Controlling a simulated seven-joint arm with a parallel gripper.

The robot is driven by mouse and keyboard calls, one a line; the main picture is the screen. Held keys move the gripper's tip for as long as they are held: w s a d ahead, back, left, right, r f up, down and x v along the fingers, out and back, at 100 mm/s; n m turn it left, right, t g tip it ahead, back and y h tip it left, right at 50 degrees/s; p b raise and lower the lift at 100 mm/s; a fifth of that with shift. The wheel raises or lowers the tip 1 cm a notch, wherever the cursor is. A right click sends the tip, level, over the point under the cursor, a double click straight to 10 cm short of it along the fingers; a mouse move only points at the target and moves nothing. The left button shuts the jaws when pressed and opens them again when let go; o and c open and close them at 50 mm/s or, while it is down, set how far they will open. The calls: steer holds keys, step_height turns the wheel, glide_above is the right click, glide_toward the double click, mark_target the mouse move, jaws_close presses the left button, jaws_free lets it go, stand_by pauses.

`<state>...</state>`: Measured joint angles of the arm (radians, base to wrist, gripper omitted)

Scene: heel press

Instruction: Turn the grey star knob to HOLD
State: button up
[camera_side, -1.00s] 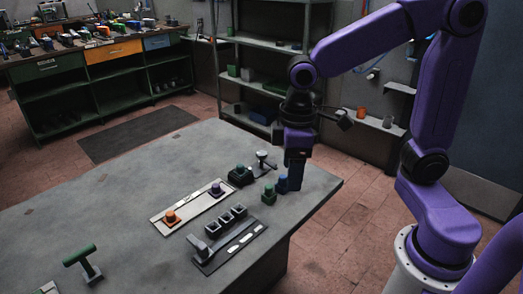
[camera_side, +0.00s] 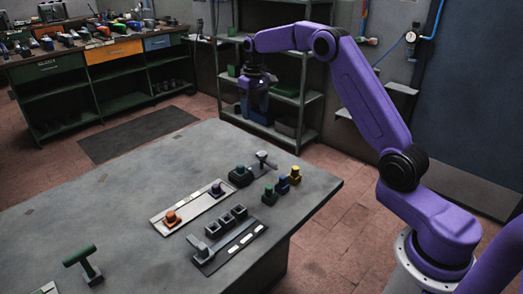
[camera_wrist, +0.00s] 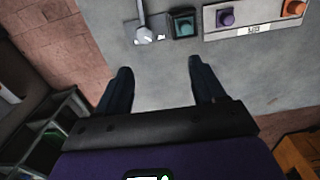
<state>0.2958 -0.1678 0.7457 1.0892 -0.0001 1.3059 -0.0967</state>
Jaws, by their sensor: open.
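A grey knob (camera_side: 262,157) stands upright on the far right part of the table, beside a dark green button. In the wrist view the grey knob (camera_wrist: 145,34) is at the top, with small white labels by its base. The labels are too small to read, so its setting cannot be told. My gripper (camera_side: 254,112) is raised near the table's far edge, behind and above the knob. In the wrist view my gripper (camera_wrist: 159,68) is open, its fingers apart with only table between them. The knob lies beyond the fingertips, apart from them.
The green button (camera_wrist: 184,25) sits close beside the knob. A pale panel (camera_side: 193,208) carries a purple and an orange button. Green, blue and yellow blocks (camera_side: 283,185) stand at the right edge. A black panel with a grey lever (camera_side: 204,247) is nearer. A shelf (camera_side: 283,113) stands behind.

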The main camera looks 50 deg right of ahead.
mark_target(262, 153)
steer(key=shift+m, duration=0.4)
steer(key=d+f, duration=0.1)
steer(key=f, duration=0.5)
steer(key=d+f, duration=0.1)
steer(key=f, duration=0.5)
steer(key=w+d+f, duration=0.1)
steer(key=d+f, duration=0.1)
steer(key=f, duration=0.4)
steer(key=shift+f, duration=0.15)
steer(key=shift+s, duration=0.1)
jaws_close()
